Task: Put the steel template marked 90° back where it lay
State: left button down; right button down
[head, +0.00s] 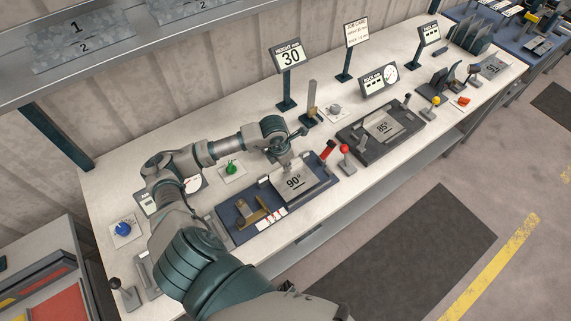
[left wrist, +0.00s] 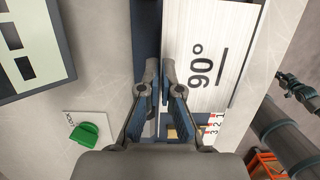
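The steel template marked 90° (head: 293,182) lies over a blue tooling bed on the bench. It fills the upper right of the left wrist view (left wrist: 210,50). My left gripper (head: 287,158) is at the template's far edge. In the left wrist view its fingertips (left wrist: 160,68) are close together, with a narrow gap at the template's left edge. I cannot tell whether they clamp that edge. A dark part that looks like my right gripper (left wrist: 298,88) shows at the right of the left wrist view, away from the template; its finger state is unclear.
The blue bed (head: 233,227) has a brass block and number tags 1, 2, 3. A dark bed with the 85° template (head: 384,127) stands to the right. A red-ball lever (head: 344,150), a green knob (head: 231,169) and a height sign 30 (head: 290,57) stand nearby.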

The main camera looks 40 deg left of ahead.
pick_arm(q)
jog(key=shift+f+b, duration=1.2)
jog(key=shift+f, duration=0.25)
jog(key=c, duration=1.2)
grip_release()
jog(key=shift+c, duration=0.2)
jog(key=shift+r, duration=0.15)
notch_tip(320, 180, up, 11)
jog(key=s, duration=0.2)
jog(key=shift+a+r, duration=0.2)
jog(key=shift+a, duration=0.25)
jog(key=shift+s, duration=0.1)
